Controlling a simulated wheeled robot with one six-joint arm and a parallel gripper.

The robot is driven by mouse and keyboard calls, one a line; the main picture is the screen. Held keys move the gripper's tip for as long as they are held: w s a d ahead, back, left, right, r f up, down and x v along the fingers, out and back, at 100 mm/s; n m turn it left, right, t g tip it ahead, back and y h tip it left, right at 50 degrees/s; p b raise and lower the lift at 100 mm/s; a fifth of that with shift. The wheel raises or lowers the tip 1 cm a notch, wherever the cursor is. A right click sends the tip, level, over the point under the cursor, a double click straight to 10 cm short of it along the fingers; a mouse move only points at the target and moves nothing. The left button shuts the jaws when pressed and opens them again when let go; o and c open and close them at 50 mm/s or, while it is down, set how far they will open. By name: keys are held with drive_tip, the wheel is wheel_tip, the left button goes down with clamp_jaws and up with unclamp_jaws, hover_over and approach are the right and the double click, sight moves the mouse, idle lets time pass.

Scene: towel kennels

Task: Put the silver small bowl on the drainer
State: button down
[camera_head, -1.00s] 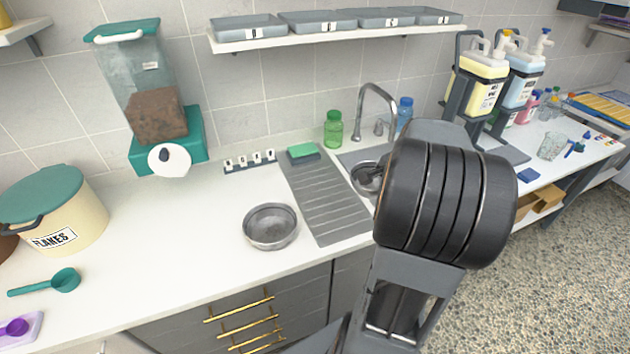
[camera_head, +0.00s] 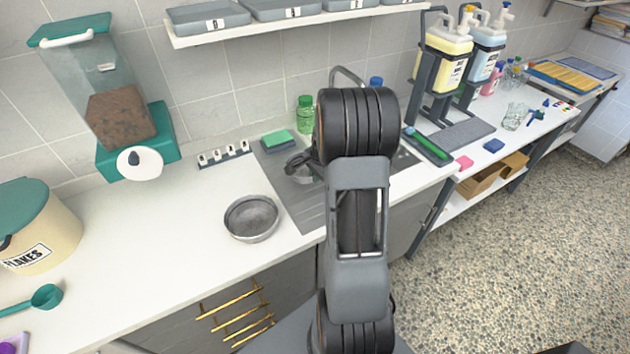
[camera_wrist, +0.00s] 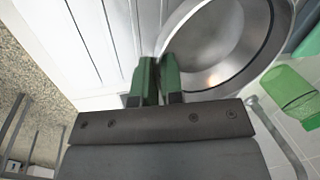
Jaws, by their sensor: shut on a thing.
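My gripper (camera_wrist: 158,82) is shut on the rim of a silver bowl (camera_wrist: 230,45), which fills the upper right of the wrist view. In the head view this small silver bowl (camera_head: 304,174) shows partly behind my arm, over the grey ridged drainer (camera_head: 308,212). Whether it touches the drainer or hangs above it, I cannot tell. In the wrist view the ridged drainer surface (camera_wrist: 95,40) lies beside and below the bowl. My arm hides part of the drainer and most of the sink.
A larger silver bowl (camera_head: 251,218) stands on the white counter left of the drainer. A green sponge (camera_head: 278,141) lies at the drainer's back end. A green bottle (camera_head: 305,114) and the tap (camera_head: 347,75) stand behind.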

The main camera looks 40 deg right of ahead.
drive_tip(key=shift+p+x, duration=0.5)
drive_tip(key=shift+x, duration=1.05)
drive_tip(key=shift+a+f, duration=0.1)
drive_tip(key=shift+f, duration=0.3)
drive_tip(key=shift+f, duration=0.2)
drive_tip(key=c, duration=1.2)
unclamp_jaws()
drive_tip(key=shift+s+r, duration=0.1)
drive_tip(key=shift+c, duration=0.2)
